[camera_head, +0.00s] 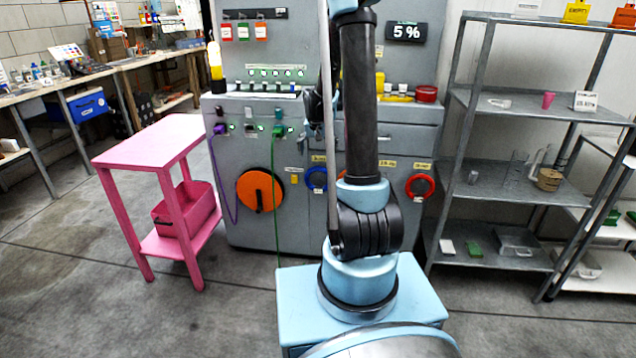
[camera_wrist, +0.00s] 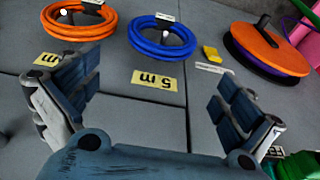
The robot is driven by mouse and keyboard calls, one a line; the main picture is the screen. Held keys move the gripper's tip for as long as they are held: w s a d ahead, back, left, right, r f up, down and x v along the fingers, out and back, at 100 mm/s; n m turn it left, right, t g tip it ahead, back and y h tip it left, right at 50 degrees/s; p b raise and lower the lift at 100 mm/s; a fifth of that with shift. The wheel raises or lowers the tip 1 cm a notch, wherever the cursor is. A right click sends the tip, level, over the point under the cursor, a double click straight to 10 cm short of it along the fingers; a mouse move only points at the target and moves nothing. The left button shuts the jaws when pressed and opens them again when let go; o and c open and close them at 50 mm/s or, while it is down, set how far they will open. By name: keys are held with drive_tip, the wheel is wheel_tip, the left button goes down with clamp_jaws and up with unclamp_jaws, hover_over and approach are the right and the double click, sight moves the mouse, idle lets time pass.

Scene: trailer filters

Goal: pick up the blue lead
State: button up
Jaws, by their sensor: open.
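The blue lead (camera_wrist: 133,37) is a coiled ring hanging on the grey cabinet front, above a yellow label reading "5 m" upside down in the wrist view. In the head view, the blue lead (camera_head: 309,181) shows just left of my arm, which partly hides it. My gripper (camera_wrist: 157,95) is open and empty. Its two fingers stand apart in the wrist view, with the label between them and the blue coil beyond the fingertips. In the head view my gripper is hidden behind my arm.
An orange-red coil (camera_wrist: 75,35) hangs beside the blue one, with an orange disc (camera_wrist: 265,48) on the other side. A green cable (camera_head: 276,190) hangs down the cabinet (camera_head: 230,215). A pink cart (camera_head: 150,145) stands left, a metal shelf (camera_head: 520,190) right.

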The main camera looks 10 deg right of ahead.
sight(318, 168)
drive_tip(key=shift+x, duration=5.3)
drive_tip(key=shift+a, duration=0.15)
drive_tip(key=shift+c, duration=0.2)
drive_tip(key=c, duration=1.1)
